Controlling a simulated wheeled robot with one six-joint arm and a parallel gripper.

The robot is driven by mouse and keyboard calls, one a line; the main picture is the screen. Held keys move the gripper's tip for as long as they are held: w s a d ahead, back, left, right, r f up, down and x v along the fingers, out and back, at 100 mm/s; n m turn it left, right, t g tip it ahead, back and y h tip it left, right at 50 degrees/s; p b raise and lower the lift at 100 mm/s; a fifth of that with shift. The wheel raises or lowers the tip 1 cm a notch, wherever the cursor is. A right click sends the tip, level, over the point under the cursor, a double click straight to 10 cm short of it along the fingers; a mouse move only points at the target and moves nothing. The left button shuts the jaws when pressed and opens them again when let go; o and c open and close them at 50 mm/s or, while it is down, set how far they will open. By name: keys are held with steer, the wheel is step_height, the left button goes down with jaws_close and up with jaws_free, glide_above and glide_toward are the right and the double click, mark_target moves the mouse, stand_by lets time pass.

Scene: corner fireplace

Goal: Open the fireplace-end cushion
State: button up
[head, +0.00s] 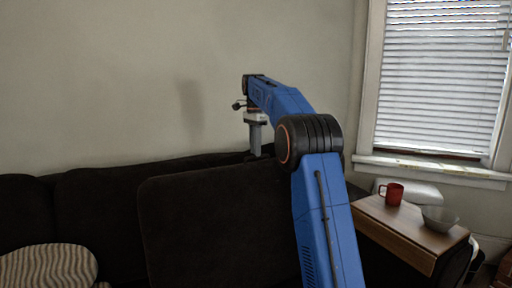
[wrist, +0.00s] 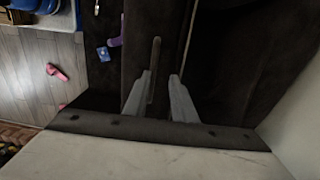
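A dark seat cushion (head: 215,225) stands raised and tilted up in front of the sofa back in the head view, its broad face towards me. My gripper (head: 255,153) points down near its top right edge; the fingertips are hard to make out there. In the wrist view my gripper (wrist: 161,76) has its two grey fingers apart, over dark upholstery (wrist: 140,45). A thin tan rod-like piece (wrist: 155,60) shows by the left finger; I cannot tell what it is or whether it is touched. My arm hides the cushion's right side.
A wooden tray (head: 400,227) on the right armrest carries a red mug (head: 392,193) and a glass bowl (head: 439,218). A striped pillow (head: 48,267) lies at left.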

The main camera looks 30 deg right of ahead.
steer(key=f, duration=0.3)
steer(key=shift+w+a+f+g, duration=0.15)
steer(key=shift+w+a+g, duration=0.05)
steer(key=shift+w+g, duration=0.1)
step_height(320, 180, up, 11)
steer(key=shift+s+d, duration=0.15)
steer(key=shift+d, duration=0.05)
steer(key=shift+f, duration=0.1)
